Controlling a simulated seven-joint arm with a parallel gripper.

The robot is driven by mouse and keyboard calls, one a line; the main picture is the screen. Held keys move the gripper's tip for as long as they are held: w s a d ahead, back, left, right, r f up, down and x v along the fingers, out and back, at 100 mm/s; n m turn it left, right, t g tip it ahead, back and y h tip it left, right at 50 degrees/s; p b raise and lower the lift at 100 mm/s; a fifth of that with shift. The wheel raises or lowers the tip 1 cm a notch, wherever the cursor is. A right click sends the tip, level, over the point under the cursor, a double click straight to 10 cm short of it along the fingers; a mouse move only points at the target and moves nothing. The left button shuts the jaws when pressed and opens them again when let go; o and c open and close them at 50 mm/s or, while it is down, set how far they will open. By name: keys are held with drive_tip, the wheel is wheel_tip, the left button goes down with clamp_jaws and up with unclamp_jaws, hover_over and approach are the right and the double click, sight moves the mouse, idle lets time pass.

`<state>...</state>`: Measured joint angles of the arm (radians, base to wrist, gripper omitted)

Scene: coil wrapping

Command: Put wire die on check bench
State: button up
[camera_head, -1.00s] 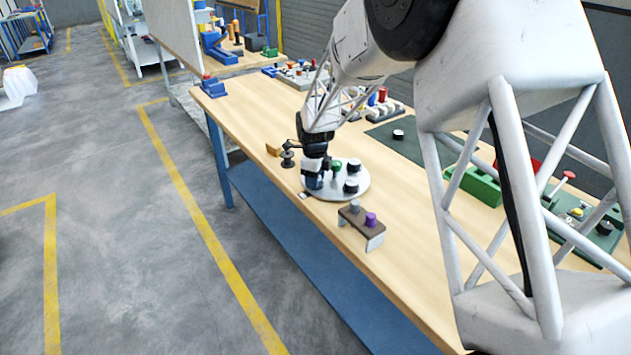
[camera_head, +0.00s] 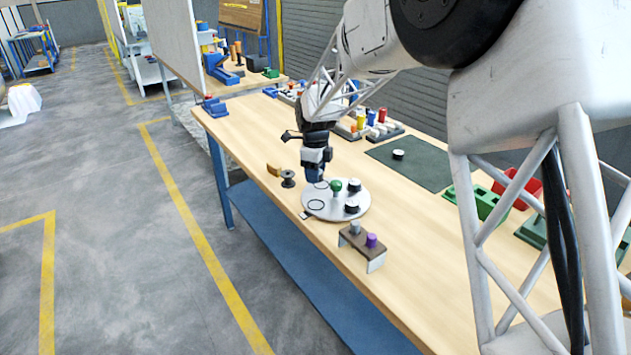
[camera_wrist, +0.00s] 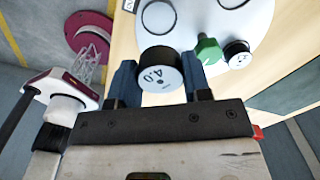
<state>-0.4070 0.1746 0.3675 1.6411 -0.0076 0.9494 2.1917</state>
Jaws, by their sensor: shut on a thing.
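My gripper (camera_head: 316,176) is shut on a black wire die with a white face marked 4.0 (camera_wrist: 160,76), seen between the fingers in the wrist view. In the head view the gripper hangs over the back left of a round pale plate (camera_head: 334,213) and hides the held die. The plate carries a green knob (camera_head: 336,186) and two black dies with white tops, one (camera_head: 354,186) behind the other (camera_head: 352,207). An empty ring outline (camera_head: 316,205) shows on its front left. I cannot tell which surface is the check bench.
A brown stand (camera_head: 352,240) with grey and purple cylinders is in front of the plate. A black spool (camera_head: 288,179) stands to its left. A green mat (camera_head: 425,170) with one black-and-white piece (camera_head: 398,155) lies behind right. Green bins (camera_head: 480,203) are farther right.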

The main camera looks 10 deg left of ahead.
drive_tip(key=shift+r, duration=0.25)
drive_tip(key=shift+d, duration=0.1)
idle(0.6)
drive_tip(key=shift+m, duration=0.8)
drive_tip(key=w+d+f, duration=0.1)
drive_tip(key=w+d, duration=0.1)
drive_tip(key=d, duration=0.3)
drive_tip(key=w+d+f, duration=0.1)
drive_tip(key=w+d, duration=0.2)
drive_tip(key=d, duration=0.2)
drive_tip(key=w+d+f, duration=0.1)
drive_tip(key=w+d, duration=0.1)
drive_tip(key=d, duration=0.4)
drive_tip(key=shift+w+f, duration=0.15)
drive_tip(key=shift+w, duration=0.05)
drive_tip(key=shift+m, duration=0.7)
drive_tip(key=w+d+f, duration=0.1)
drive_tip(key=d, duration=0.5)
drive_tip(key=w+d+f, duration=0.1)
drive_tip(key=d, duration=0.5)
drive_tip(key=w+d+f, duration=0.1)
drive_tip(key=d, duration=0.6)
drive_tip(key=shift+w+f, duration=0.15)
drive_tip(key=shift+w, duration=0.2)
drive_tip(key=shift+w, duration=0.1)
hover_over(422, 173)
drive_tip(key=shift+f, duration=0.75)
drive_tip(key=shift+f, duration=0.1)
